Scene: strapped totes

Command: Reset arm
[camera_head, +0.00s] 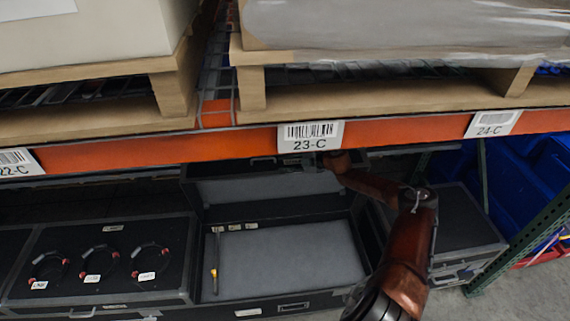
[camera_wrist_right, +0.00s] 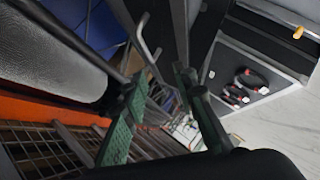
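My right arm rises from the lower right in the head view and bends left under the orange shelf beam. Its right gripper (camera_head: 326,161) is at the top edge of the raised lid (camera_head: 270,189) of an open black case. The fingers are too small and dark there to tell open from shut, or whether they touch the lid. My left gripper is in neither view.
The open case has a grey-lined bottom (camera_head: 300,255) with a yellow-tipped tool (camera_head: 214,278) at its left. A closed black case (camera_head: 90,245) with several coiled cables stands left. Another case (camera_head: 462,225) stands right, near a green rack post (camera_head: 525,240). The orange beam (camera_head: 400,133) hangs low above.

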